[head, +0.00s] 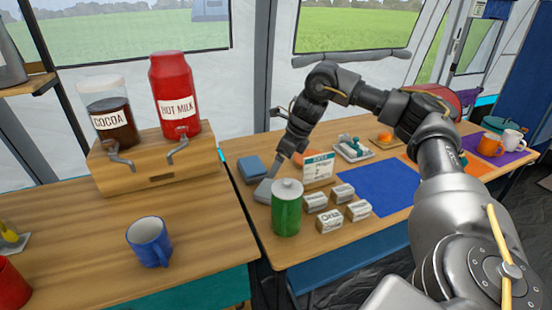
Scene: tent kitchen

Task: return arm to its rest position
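My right arm comes in from the right and bends over the right-hand table. Its gripper (272,178) points down at the table's left end, behind the green lidded canister (287,212). A small grey block (263,190) is right at its fingertips, and a blue block (251,169) lies just beyond to the left. The fingers are small and dark here, so I cannot tell whether they are open or shut, or touch the grey block. My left gripper is not in view.
A white calendar-like card (318,170) and several small labelled blocks (330,221) stand close right of the canister. A blue mat (378,187) lies beyond. On the left table are a blue mug (149,242) and a wooden stand (150,166) with cocoa (111,121) and hot milk (174,94) dispensers.

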